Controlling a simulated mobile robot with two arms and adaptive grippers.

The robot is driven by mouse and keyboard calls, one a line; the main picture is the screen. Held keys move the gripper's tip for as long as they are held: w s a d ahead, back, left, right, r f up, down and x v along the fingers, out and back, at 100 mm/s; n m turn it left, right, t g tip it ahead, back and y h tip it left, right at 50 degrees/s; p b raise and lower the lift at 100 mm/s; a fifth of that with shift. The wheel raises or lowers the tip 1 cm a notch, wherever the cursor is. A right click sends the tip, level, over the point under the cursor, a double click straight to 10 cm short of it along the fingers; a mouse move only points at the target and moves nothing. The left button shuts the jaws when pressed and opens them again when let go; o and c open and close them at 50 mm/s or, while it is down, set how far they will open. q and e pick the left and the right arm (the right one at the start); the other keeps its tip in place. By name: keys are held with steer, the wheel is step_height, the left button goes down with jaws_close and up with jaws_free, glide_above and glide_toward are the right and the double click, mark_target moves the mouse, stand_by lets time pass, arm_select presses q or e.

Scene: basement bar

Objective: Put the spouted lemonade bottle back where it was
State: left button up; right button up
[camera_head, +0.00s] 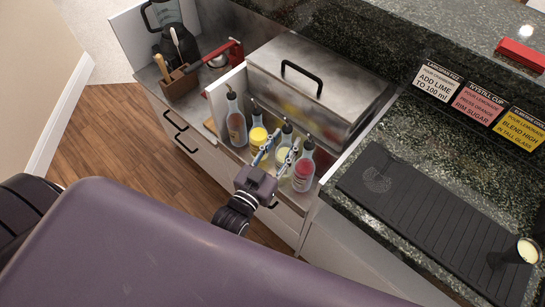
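The bottle looks upright, in line with the others. My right gripper is out of view.
A steel bin with a lidded top (312,80) stands behind the bottles. A blender (165,25), a wooden utensil holder (179,84) and a red-handled tool (219,56) are at the left. A black mat (430,215) holds a filled glass (526,251). Recipe cards (484,103) stand behind.

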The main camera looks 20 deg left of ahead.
arm_select(q)
steer(key=s+a+b, duration=0.1)
steer(key=s, duration=0.9)
steer(key=shift+s+a, duration=0.25)
steer(key=shift+s, duration=0.1)
steer(key=s+f+g, duration=0.3)
steer(key=f, duration=0.8)
steer(key=s+f+g, duration=0.3)
steer(key=s+f, duration=0.1)
steer(key=f, duration=0.7)
steer(key=s+f+g, duration=0.3)
steer(key=f, duration=0.9)
steer(key=s+a+f+g+y, duration=0.1)
steer(key=s+a+f+g, duration=0.2)
steer(key=s+f, duration=0.4)
steer(key=s+a+f+g+y, duration=0.1)
steer(key=s+a+f+g, duration=0.3)
steer(key=s+f, duration=0.4)
steer(key=s, duration=0.6)
steer(key=shift+m+g+y, duration=0.3)
steer(key=shift+m+g, duration=0.1)
steer(key=shift+w+f, duration=0.1)
